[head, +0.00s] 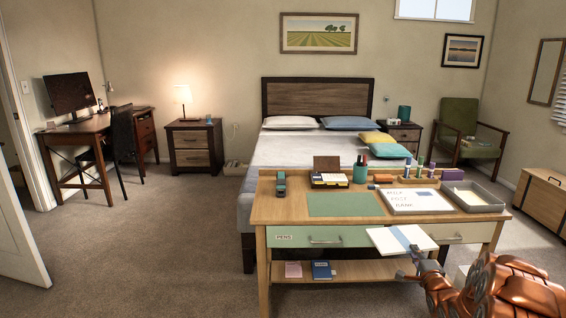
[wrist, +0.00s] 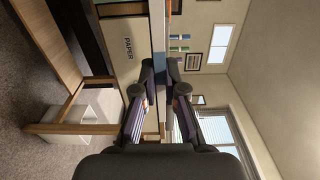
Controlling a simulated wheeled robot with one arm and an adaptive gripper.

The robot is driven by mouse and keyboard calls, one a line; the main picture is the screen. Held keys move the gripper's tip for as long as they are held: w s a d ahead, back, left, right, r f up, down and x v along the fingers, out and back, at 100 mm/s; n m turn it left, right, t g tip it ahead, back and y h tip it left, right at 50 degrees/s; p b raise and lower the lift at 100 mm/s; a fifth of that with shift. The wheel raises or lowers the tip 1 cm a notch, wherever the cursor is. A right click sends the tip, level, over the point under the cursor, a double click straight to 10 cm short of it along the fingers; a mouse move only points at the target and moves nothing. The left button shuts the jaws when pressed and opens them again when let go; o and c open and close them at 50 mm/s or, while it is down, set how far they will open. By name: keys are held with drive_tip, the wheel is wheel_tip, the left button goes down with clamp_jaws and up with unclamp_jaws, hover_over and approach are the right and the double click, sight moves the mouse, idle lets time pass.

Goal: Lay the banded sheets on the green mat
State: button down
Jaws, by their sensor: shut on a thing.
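The banded sheets (head: 382,240), a white stack with a blue band around it, are held out flat at the desk's front edge, right of the green mat. My gripper (head: 413,258) is shut on their near edge. In the wrist view the sheets (wrist: 158,35) show edge-on as a thin strip between the fingertips of my gripper (wrist: 160,70). The green mat (head: 343,204) lies flat and bare on the left-middle of the desk top. The sheets are apart from the mat and hide part of the desk front.
A lettered whiteboard (head: 415,201) lies right of the mat, with a grey tray (head: 490,207) beyond it. A dark green object (head: 281,184), a note holder (head: 329,181) and a pen cup (head: 360,174) stand behind the mat. The desk's left front corner is clear.

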drive_tip(key=a+r+p, duration=0.7)
drive_tip(key=a+r, duration=0.6)
drive_tip(key=r, duration=0.4)
drive_tip(key=a+r+y+p, duration=0.1)
drive_tip(key=a+r+p, duration=0.6)
drive_tip(key=a+r, duration=0.7)
wheel_tip(320, 180, up, 4)
drive_tip(key=shift+s+r+n+p, duration=0.15)
drive_tip(key=shift+s+n+p, duration=0.15)
drive_tip(key=shift+s+p, duration=0.15)
